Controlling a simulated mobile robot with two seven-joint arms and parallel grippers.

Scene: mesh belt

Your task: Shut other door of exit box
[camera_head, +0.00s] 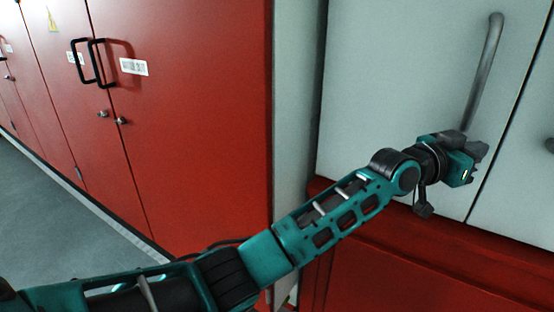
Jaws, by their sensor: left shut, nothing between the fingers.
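A pale grey-white door (400,75) of the box fills the upper right, with a long vertical grey bar handle (485,70) near its right edge. It looks flush in its frame. A second pale door (522,165) lies to its right beyond a dark seam, cut off by the picture's edge. My left gripper (480,150) is at the lower right part of the first door, just below the handle's lower end; it is shut and empty. I cannot tell whether it touches the door or handle. My right gripper is out of view.
Red cabinets (200,130) with black handles (91,63) line the left side. A red panel (420,265) lies below the pale doors. A dark knob-like part (549,145) shows at the right edge. Grey floor (50,215) is clear at the lower left.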

